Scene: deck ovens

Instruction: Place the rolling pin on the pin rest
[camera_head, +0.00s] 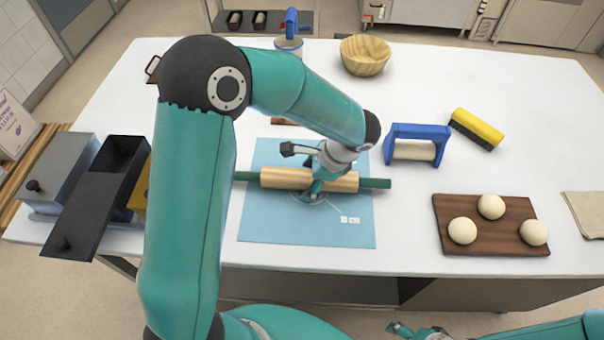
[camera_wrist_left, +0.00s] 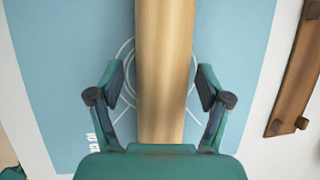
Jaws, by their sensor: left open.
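The rolling pin (camera_head: 272,178) has a pale wooden body and green handles. It lies left to right on a light blue mat (camera_head: 275,225). My left gripper (camera_head: 308,173) is over the pin's middle, its arm hiding part of it. In the left wrist view the open fingers of my left gripper (camera_wrist_left: 160,80) stand on either side of the pin (camera_wrist_left: 165,60), with gaps on both sides. A brown wooden piece with round pegs (camera_wrist_left: 298,70), possibly the pin rest, lies beyond the mat; the arm mostly hides it in the head view. My right gripper (camera_head: 415,331) is at the bottom edge.
A blue-framed roller (camera_head: 417,131) and a yellow brush (camera_head: 477,128) stand right of the mat. A dark board (camera_head: 490,245) holds dough balls. A wooden bowl (camera_head: 365,55) is at the back. Dark boxes (camera_head: 95,195) stand at the left. The white table is clear at back right.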

